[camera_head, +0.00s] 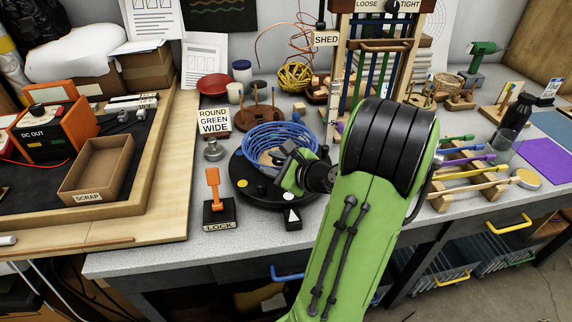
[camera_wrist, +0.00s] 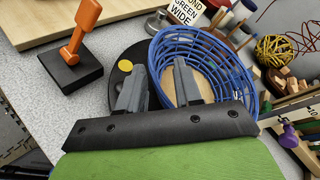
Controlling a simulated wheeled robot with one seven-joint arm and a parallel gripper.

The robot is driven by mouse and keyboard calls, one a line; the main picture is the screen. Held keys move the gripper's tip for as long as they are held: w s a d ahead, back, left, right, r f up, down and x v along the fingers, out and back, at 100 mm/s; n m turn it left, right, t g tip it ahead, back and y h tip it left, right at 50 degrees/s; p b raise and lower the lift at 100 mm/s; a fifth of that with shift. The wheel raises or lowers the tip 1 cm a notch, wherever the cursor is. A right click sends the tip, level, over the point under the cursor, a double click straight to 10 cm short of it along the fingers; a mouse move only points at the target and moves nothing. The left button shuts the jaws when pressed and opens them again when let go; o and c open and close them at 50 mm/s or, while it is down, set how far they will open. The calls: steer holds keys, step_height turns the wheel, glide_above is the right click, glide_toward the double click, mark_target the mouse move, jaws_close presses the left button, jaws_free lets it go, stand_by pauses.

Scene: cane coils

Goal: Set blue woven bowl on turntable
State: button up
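The blue woven bowl (camera_head: 257,138), an open coil of blue cane strands, is over the black round turntable (camera_head: 246,171); a pale wooden disc shows through it. In the wrist view the bowl (camera_wrist: 228,62) fills the upper right and the turntable (camera_wrist: 124,48) shows to its left. My gripper (camera_head: 279,158) is at the bowl's near side. In the wrist view its fingers (camera_wrist: 158,82) are apart, one outside the bowl's left edge and one over its inside. Whether the bowl's underside touches the turntable is hidden.
An orange lock lever (camera_head: 213,190) stands left of the turntable. Behind it are a sign (camera_head: 214,122) reading ROUND GREEN WIDE and a peg stand (camera_head: 258,118). A wooden frame (camera_head: 338,95) stands behind to the right. Grey bench top is clear in front at left.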

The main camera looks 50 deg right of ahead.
steer(key=d+p+v, duration=0.1)
steer(key=v, duration=0.7)
steer(key=w+a+f+n+g+y, duration=0.1)
steer(key=w+a+n+g+y, duration=0.15)
steer(key=a+n, duration=0.55)
steer(key=w+a+f+n+g+y, duration=0.15)
steer(key=a+n+g, duration=0.25)
steer(key=a+n, duration=0.45)
steer(key=s+a+r+n+g+h, duration=0.2)
steer(key=s+a+r+n, duration=0.3)
steer(key=s+a+n, duration=0.5)
steer(key=n, duration=0.4)
steer(key=shift+r+h, duration=0.25)
steer(key=shift+h, duration=0.15)
steer(key=shift+a, duration=0.15)
